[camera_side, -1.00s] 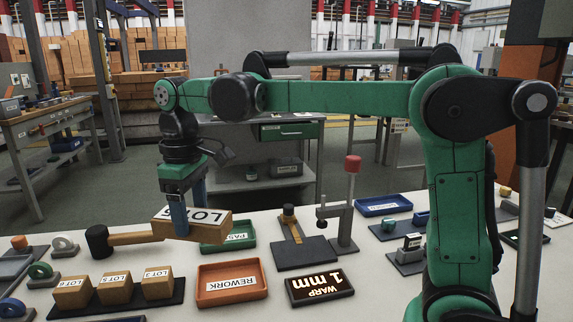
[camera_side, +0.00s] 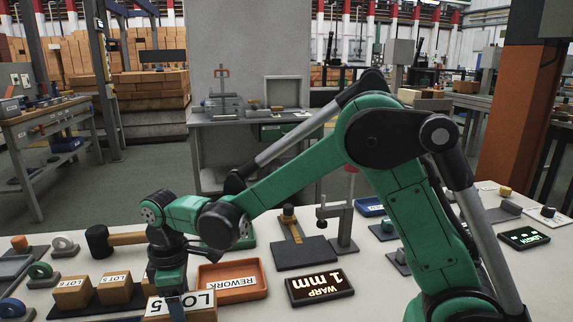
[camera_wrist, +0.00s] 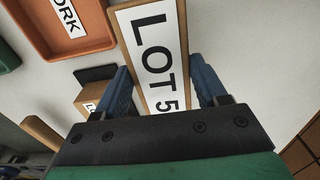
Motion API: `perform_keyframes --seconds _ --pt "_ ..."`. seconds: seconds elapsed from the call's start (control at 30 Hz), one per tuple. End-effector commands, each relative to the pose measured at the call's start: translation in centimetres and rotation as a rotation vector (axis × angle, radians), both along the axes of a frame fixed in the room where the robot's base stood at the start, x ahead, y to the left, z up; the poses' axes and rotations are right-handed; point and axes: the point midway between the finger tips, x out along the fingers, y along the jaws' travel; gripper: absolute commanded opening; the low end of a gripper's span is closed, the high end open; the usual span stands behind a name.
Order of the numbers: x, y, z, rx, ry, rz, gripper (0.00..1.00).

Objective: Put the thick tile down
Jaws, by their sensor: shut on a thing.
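My gripper (camera_side: 178,304) is shut on the thick tile (camera_side: 206,308), a wooden block with a white LOT 5 label. It is low at the front of the table, and the picture's lower edge cuts the tile off. I cannot tell whether the tile touches the table. In the wrist view the tile (camera_wrist: 153,50) sits between the two blue fingers of my gripper (camera_wrist: 163,88), label facing the camera.
An orange REWORK tray (camera_side: 232,293) lies close behind and right of the tile. A dark rack (camera_side: 100,311) with LOT blocks stands to the left, partly hidden by my arm. A WARP 1 mm display (camera_side: 320,287) is to the right. A mallet (camera_side: 100,241) lies behind.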

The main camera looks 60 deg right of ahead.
Motion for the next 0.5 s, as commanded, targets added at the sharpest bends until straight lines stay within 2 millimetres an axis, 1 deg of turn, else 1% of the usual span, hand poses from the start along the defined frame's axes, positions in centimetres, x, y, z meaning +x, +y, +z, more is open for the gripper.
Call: perform_keyframes --seconds 0.07,0.2,0.3,0.5 --pt "0.0 0.0 -0.6 0.0 0.0 0.0 0.05" --pt "0.0 0.0 -2.7 0.0 0.0 0.0 0.05" --pt "0.0 0.0 -3.7 0.0 0.0 -0.001 0.05" --pt "0.0 0.0 -3.9 0.0 0.0 -0.001 0.05"
